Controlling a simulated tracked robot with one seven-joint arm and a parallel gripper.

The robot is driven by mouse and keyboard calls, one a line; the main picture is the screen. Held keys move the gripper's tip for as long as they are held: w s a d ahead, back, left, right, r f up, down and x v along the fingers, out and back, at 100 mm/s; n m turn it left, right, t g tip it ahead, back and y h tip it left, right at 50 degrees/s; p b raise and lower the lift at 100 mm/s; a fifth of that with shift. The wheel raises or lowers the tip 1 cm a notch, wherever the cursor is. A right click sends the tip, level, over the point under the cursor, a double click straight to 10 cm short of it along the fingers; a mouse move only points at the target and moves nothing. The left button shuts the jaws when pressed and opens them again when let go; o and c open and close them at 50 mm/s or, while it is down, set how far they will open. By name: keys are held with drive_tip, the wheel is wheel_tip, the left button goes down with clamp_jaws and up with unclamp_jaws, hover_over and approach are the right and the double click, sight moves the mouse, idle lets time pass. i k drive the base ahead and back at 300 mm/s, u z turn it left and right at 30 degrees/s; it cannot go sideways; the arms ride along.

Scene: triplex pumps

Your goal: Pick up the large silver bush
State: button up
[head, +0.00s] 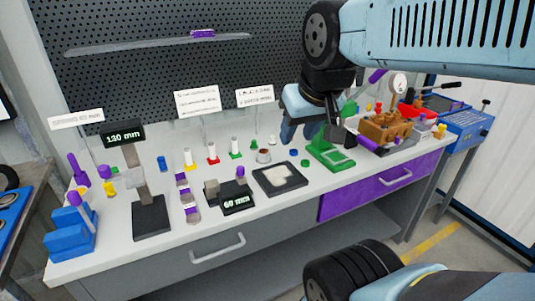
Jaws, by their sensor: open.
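A short round silver-grey bush (264,156) with a brownish opening in its top stands on the white bench top, behind the black tray. It looks like the large silver bush, though it is small in this view. My gripper (299,134) hangs from my arm above the back of the bench, to the right of the bush and higher in the picture. Its jaws are open and apart from the bush. I cannot make out anything between them. The fingertips are small and partly merge with the background.
A black tray (280,179) lies in front of the bush. A green press (330,150) stands to the right, a 60 mm gauge (237,203) and a 130 mm gauge (150,217) to the left. Small coloured parts and sign holders line the back. A brown pump block (386,129) is farther right.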

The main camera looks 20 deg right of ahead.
sight(262, 159)
drive_tip(key=z, duration=1.3)
drive_tip(key=k, duration=0.8)
drive_tip(key=u, duration=0.85)
drive_tip(key=i, duration=1)
drive_tip(key=u, duration=0.05)
